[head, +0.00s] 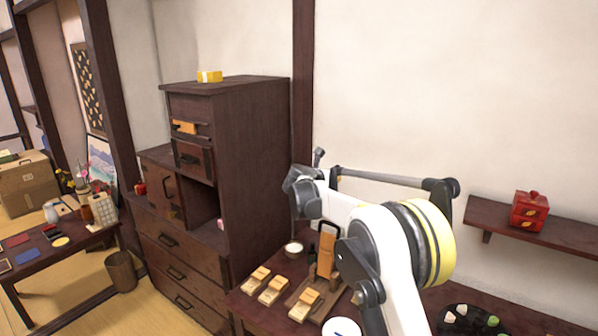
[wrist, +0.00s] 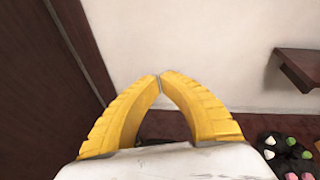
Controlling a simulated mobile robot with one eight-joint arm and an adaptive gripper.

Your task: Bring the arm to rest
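My gripper (wrist: 160,82) shows in the wrist view with two ridged yellow fingers. Their tips meet, and nothing shows held between them. Beyond the tips is the plain pale wall. My white and grey arm is raised over the dark table in the head view. I cannot make out the fingers there.
Wooden boxes (head: 272,290) stand on the table (head: 262,318) below my arm. A dark tray (head: 447,327) with small coloured pieces is at the lower right. A tall dark cabinet (head: 255,150) stands left. A wall shelf (head: 570,233) bears a red box (head: 528,210).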

